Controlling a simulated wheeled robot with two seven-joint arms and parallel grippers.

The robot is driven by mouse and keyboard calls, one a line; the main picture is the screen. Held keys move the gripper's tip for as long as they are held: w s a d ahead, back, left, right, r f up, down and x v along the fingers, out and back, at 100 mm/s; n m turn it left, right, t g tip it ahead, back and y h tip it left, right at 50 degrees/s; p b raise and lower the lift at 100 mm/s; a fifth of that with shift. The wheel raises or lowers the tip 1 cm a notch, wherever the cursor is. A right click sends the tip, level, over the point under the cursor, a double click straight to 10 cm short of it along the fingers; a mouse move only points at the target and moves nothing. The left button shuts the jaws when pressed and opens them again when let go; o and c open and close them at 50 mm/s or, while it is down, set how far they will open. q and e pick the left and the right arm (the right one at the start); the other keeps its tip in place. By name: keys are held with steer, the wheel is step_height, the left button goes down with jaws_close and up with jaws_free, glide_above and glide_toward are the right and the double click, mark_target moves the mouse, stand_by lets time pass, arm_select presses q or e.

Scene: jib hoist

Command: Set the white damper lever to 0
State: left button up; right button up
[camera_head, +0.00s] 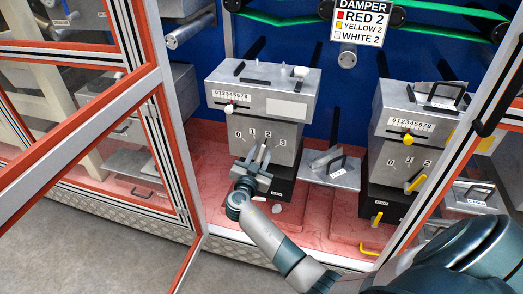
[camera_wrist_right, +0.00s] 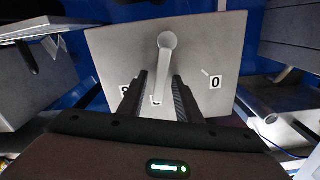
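The white damper lever (camera_wrist_right: 172,75) is a pale bar with a round end, on the grey face of the left machine box (camera_head: 258,82). My right gripper (camera_head: 259,157) is in front of this face, below the dial digits 0 to 3. In the right wrist view the open fingers (camera_wrist_right: 158,95) stand on either side of the lever, with gaps visible. The digit 0 (camera_wrist_right: 215,82) shows right of the lever there. The digit the lever points at cannot be told; fingers hide part of the dial. My left gripper is not in view.
A sign (camera_head: 361,20) reads DAMPER RED 2, YELLOW 2, WHITE 2. A second box (camera_head: 412,110) with a yellow knob and yellow lever (camera_head: 415,183) stands at right. An open red-edged frame door (camera_head: 160,130) stands at left. Grey trays jut out beside the boxes.

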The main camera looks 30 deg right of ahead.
steer(key=shift+w+d, duration=0.1)
jaws_close()
